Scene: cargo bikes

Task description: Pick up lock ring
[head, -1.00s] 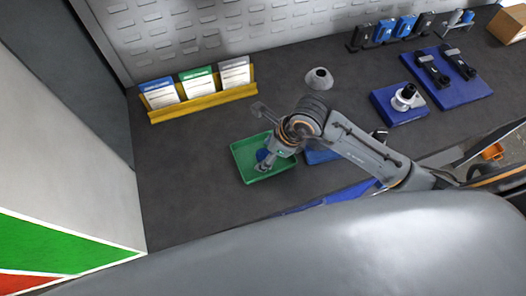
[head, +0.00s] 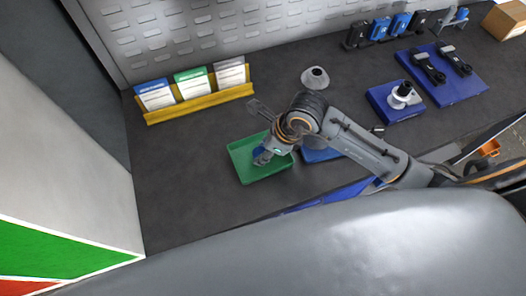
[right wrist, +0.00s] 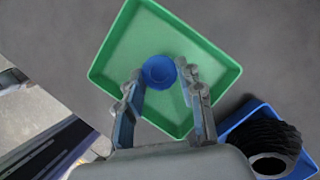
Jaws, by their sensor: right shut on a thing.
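The blue lock ring (right wrist: 158,71) shows in the right wrist view between the fingertips of my right gripper (right wrist: 161,77). Behind it is the floor of a shallow green tray (right wrist: 222,78). My right gripper is shut on the ring. In the head view the right gripper (head: 261,157) points down over the green tray (head: 240,172), and the ring is mostly hidden by the fingers. I cannot tell whether the ring touches the tray floor. My left gripper is not in view.
A blue tray (right wrist: 303,168) with a black ribbed part (right wrist: 262,137) is beside the green one. A yellow card holder (head: 200,103) is at the back left, and blue mats (head: 468,90) lie right. Bench left of the green tray is clear.

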